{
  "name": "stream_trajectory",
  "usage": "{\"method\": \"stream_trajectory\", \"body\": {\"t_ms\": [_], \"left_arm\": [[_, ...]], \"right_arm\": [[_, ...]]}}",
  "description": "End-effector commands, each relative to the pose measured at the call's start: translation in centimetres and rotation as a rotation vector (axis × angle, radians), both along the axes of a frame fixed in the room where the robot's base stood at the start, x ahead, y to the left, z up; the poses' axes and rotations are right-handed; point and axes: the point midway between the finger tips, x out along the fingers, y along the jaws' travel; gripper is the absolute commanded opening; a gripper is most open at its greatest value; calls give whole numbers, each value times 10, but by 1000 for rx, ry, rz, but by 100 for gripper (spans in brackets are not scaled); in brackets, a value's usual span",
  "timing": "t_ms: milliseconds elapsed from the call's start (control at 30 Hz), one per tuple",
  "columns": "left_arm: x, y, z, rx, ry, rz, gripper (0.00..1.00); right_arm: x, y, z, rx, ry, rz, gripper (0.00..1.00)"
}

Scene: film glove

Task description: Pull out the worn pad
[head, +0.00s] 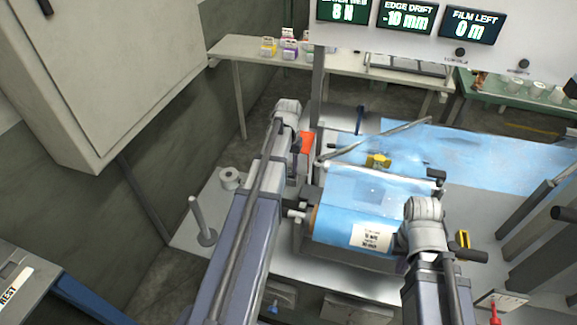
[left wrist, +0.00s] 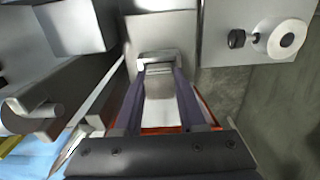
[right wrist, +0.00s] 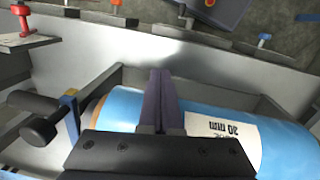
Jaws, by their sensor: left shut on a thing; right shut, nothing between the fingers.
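In the left wrist view, my left gripper (left wrist: 159,78) has its two fingers apart around a pale, grey-white block (left wrist: 160,112), which I take to be the worn pad. An orange-red frame edge shows under and beside it. In the head view an orange-red part (head: 306,143) shows beside my left wrist, left of the film machine; the pad itself is hidden there. My right gripper (right wrist: 159,75) is shut and empty, above the blue film roll (right wrist: 118,108) with its white label. In the head view the roll (head: 335,223) lies left of my right wrist.
A black knob (right wrist: 38,130) is near the roll. Blue film (head: 480,155) spreads to the right. Screens (head: 404,17) hang above.

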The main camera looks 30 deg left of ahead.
Motion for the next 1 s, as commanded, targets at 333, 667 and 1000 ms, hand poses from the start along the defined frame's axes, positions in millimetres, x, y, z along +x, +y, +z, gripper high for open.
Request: {"method": "stream_trajectory", "body": {"t_ms": [333,667,1000], "left_arm": [[0,0,16,0,0,0,0],[0,0,28,0,0,0,0],[0,0,41,0,0,0,0]], "right_arm": [[0,0,16,0,0,0,0],[0,0,28,0,0,0,0],[0,0,41,0,0,0,0]]}}
